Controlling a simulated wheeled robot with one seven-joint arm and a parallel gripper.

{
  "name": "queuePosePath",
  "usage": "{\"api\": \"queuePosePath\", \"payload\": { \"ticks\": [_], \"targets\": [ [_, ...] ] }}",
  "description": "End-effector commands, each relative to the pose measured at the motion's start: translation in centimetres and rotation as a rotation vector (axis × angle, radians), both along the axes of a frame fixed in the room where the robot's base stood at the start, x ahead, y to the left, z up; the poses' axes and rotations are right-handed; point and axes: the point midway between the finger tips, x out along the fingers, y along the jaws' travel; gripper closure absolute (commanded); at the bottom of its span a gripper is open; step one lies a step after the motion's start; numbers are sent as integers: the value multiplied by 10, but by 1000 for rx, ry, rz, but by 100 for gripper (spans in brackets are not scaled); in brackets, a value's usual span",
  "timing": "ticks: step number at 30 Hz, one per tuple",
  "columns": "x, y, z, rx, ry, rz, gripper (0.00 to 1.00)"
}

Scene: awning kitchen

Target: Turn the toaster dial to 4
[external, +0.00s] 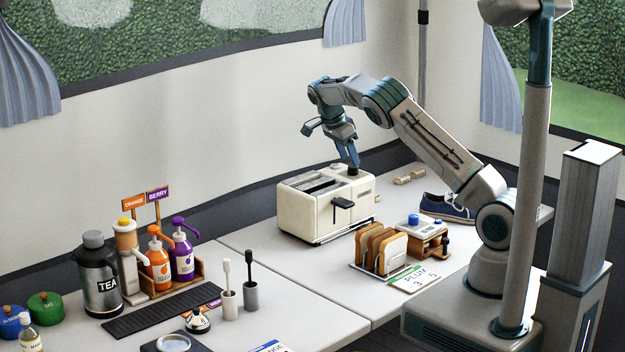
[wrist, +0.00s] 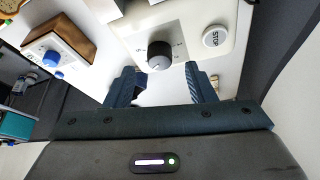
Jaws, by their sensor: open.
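The cream toaster (external: 310,212) stands on the white counter with two slots on top and a black lever (external: 343,203) on its side. Its dark dial (external: 352,170) is on top, near one end. In the wrist view the dial (wrist: 160,54) is a black knob with a pale top, on the toaster's cream surface (wrist: 192,22); the marks around it are too small to read. My gripper (external: 354,163) points down at the dial. In the wrist view my gripper (wrist: 160,72) is open, with one finger on each side just short of the knob. Contact cannot be made out.
A round STOP button (wrist: 215,36) is right of the dial. A toast rack (external: 380,248), a wooden box with a blue knob (external: 417,236) and a blue shoe (external: 447,207) are near the toaster. Bottles and a black flask (external: 101,275) stand at the left.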

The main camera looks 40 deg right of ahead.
Motion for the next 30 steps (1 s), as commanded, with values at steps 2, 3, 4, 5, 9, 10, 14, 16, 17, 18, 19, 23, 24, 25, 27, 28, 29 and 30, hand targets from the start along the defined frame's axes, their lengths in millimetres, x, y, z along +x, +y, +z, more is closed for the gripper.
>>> {"api": "queuePosePath", "payload": {
  "ticks": [2, 3, 4, 5, 9, 10, 14, 16, 17, 18, 19, 23, 24, 25, 27, 28, 29, 30],
  "targets": [
    [3, 7, 18, -1, -5, 3, 50],
    [4, 11, 27, -1, -4, 3, 50],
    [5, 14, 34, 0, -5, 3, 50],
    [5, 16, 41, 0, -4, 3, 50],
    [9, 28, 69, 0, -4, 3, 50],
    [9, 30, 74, 0, -3, 2, 50],
    [10, 36, 89, 0, -2, 1, 50],
    [11, 38, 94, 0, -2, 1, 50],
    [11, 39, 96, 0, -2, 1, 50],
    [11, 39, 97, 1, -1, 0, 50],
    [11, 40, 98, 1, 0, 0, 50],
    [11, 40, 99, 1, 1, 0, 50],
    [11, 40, 99, 1, 1, 0, 50],
    [11, 40, 98, 1, 1, 0, 50],
    [11, 40, 98, 1, 1, 0, 50],
    [11, 40, 98, 1, 1, 0, 50],
    [11, 40, 98, 1, 1, 0, 50],
    [11, 40, 98, 1, 0, 0, 50]
  ]
}}
